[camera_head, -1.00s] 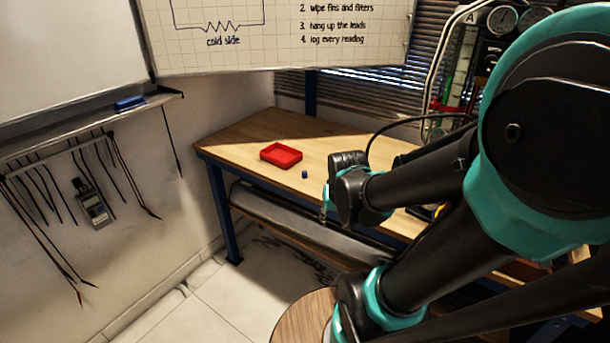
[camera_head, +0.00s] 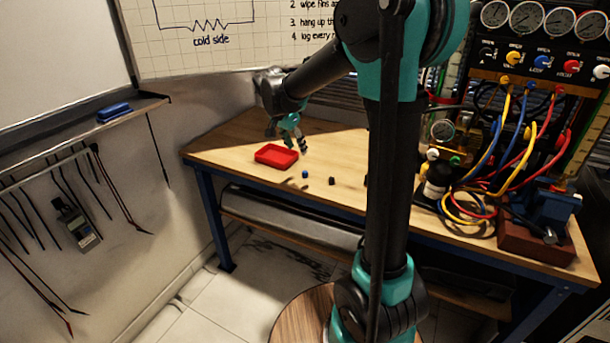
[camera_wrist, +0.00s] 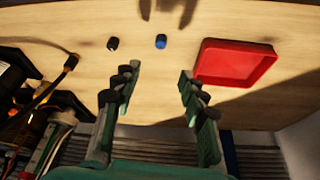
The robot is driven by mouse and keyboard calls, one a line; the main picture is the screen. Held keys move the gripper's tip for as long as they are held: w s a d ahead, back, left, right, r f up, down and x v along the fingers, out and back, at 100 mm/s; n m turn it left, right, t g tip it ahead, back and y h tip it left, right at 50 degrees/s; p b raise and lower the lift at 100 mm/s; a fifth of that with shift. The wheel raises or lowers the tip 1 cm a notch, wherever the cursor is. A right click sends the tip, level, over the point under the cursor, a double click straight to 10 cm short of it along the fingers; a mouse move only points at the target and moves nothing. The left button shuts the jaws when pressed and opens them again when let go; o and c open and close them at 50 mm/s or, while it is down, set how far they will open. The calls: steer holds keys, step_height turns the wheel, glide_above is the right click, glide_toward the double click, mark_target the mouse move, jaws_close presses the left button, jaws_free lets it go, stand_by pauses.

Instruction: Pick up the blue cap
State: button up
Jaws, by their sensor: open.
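The blue cap (camera_head: 305,174) is a small blue cylinder on the wooden bench, just right of the red tray. It also shows in the wrist view (camera_wrist: 161,41), beyond my fingertips and between their lines. My gripper (camera_head: 288,142) hangs above the bench behind the red tray and the cap. In the wrist view my gripper (camera_wrist: 157,72) has its two fingers wide apart with nothing between them. The cap is apart from the fingers.
The red tray (camera_head: 276,156) lies beside the cap. A small black cap (camera_head: 332,181) lies to its right; it also shows in the wrist view (camera_wrist: 113,43). Hoses, gauges and a vise (camera_head: 545,212) crowd the bench's right end. Bench around the cap is clear.

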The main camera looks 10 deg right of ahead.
glide_above(305, 172)
steer(key=s+a, duration=0.1)
steer(key=a, duration=0.1)
steer(key=f, duration=0.7)
steer(key=shift+d, duration=0.25)
steer(key=shift+x, duration=2.65)
steer(key=shift+s+a+f, duration=0.1)
steer(key=shift+s+a, duration=0.05)
steer(key=shift+s, duration=0.05)
steer(key=c, duration=0.9)
